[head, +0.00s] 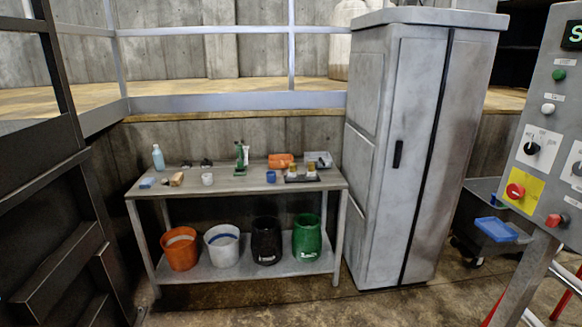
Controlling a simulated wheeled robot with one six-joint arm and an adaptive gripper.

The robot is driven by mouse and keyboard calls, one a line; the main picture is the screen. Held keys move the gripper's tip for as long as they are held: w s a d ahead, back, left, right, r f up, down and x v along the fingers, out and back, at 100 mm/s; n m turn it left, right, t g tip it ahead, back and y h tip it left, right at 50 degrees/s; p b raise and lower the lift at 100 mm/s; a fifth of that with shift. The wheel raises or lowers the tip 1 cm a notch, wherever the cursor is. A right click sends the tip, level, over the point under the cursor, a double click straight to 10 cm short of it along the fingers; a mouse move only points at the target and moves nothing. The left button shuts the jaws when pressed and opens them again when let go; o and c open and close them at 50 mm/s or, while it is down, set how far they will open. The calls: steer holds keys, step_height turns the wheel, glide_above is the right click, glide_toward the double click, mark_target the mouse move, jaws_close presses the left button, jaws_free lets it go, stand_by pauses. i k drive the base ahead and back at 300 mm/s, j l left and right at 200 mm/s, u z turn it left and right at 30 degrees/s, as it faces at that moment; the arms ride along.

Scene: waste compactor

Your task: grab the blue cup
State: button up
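A small blue cup (271,176) stands on the grey workbench (230,184), near the front edge and right of the middle. It looks upright. It stands apart from the white cup (208,179) to its left and just left of a dark holder (302,179) with small items. My gripper is not in view.
On the bench are a spray bottle (158,157), a sponge (147,183), a green tool (241,157) and an orange box (281,160). Several buckets stand on the lower shelf. A tall grey cabinet (415,150) adjoins the right; a control panel (550,130) is nearer. Floor in front looks clear.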

mark_target(270, 176)
steer(key=i+u, duration=0.1)
steer(key=i, duration=0.8)
steer(key=i+l+u, duration=0.1)
steer(key=i, duration=0.75)
steer(key=i+l+u, duration=0.25)
steer(key=i+u, duration=0.15)
steer(key=i+l+u, duration=0.4)
steer(key=i, duration=0.15)
steer(key=i+l+u, duration=0.4)
steer(key=l, duration=0.15)
steer(key=i+l, duration=0.2)
steer(key=l, duration=0.15)
